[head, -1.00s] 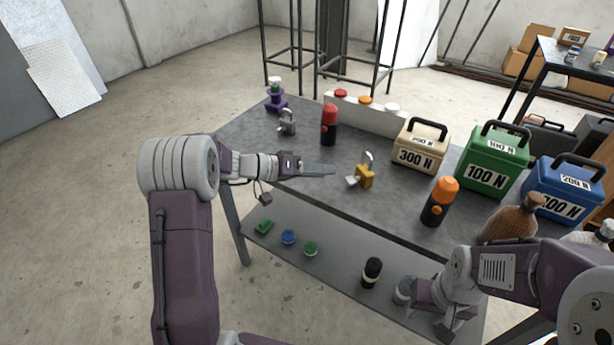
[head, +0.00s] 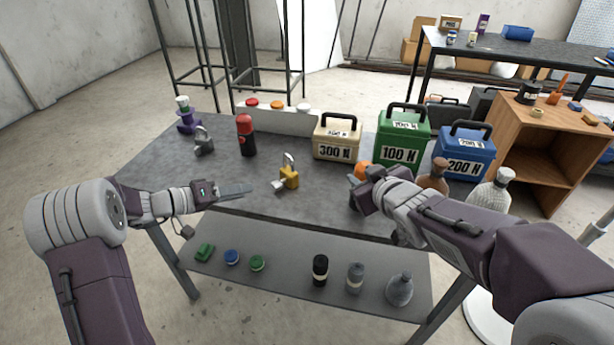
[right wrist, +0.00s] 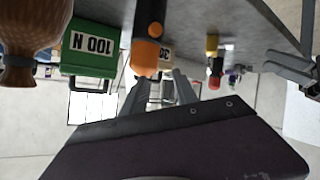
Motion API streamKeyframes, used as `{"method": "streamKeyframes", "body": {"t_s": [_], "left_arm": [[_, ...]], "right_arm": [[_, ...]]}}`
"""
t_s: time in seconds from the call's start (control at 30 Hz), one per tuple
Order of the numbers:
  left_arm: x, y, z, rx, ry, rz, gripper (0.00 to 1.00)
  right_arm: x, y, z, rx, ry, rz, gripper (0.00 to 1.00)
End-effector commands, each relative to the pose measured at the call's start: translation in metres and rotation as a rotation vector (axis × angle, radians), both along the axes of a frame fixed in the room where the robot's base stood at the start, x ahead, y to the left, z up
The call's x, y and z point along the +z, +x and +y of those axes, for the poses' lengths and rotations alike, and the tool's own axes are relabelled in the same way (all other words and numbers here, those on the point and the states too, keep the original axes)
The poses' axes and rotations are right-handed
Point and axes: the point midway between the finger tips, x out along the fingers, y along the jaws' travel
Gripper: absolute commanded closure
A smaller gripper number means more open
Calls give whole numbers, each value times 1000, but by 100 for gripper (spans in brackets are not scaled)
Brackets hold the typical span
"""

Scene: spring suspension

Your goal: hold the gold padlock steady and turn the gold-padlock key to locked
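The gold padlock (head: 289,177) stands upright on the table with its shackle up. Its key (head: 278,186) sticks out at the lower left; its turn angle is too small to tell. My left gripper (head: 236,190) is left of the padlock, apart from it, empty. In the right wrist view its two fingers (right wrist: 288,68) look spread. My right gripper (head: 358,187) is right of the padlock, beside the orange-topped black bottle (head: 362,170), which it partly hides. In the right wrist view its fingers (right wrist: 160,88) are apart, with nothing clearly between them. The padlock appears small there (right wrist: 212,45).
A grey padlock (head: 203,141) and a red-and-black bottle (head: 246,136) stand at the back left. Beige (head: 335,140), green (head: 402,136) and blue (head: 464,151) weight boxes line the back right. Brown (head: 434,176) and white (head: 491,191) bottles stand at the right. The table's front centre is clear.

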Motion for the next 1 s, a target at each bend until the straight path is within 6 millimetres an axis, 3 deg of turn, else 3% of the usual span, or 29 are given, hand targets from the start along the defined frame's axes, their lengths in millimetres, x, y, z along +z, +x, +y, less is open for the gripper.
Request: {"method": "streamKeyframes", "body": {"t_s": [0.03, 0.2, 0.53, 0.6, 0.77, 1.0], "left_arm": [[0, 0, 0, 0, 0, 0, 64], [0, 0, 0, 0, 0, 0, 64], [0, 0, 0, 0, 0, 0, 64], [0, 0, 0, 0, 0, 0, 64], [0, 0, 0, 0, 0, 0, 64], [0, 0, 0, 0, 0, 0, 64]], "right_arm": [[15, 17, 10, 27, 17, -40, 65], [52, 74, 53, 104, 128, -127, 65], [99, 150, 146, 284, 338, -229, 65], [80, 153, 162, 325, 361, -193, 65], [21, 137, 166, 363, 351, -79, 65], [-55, 112, 131, 396, 333, 33, 65]]}}
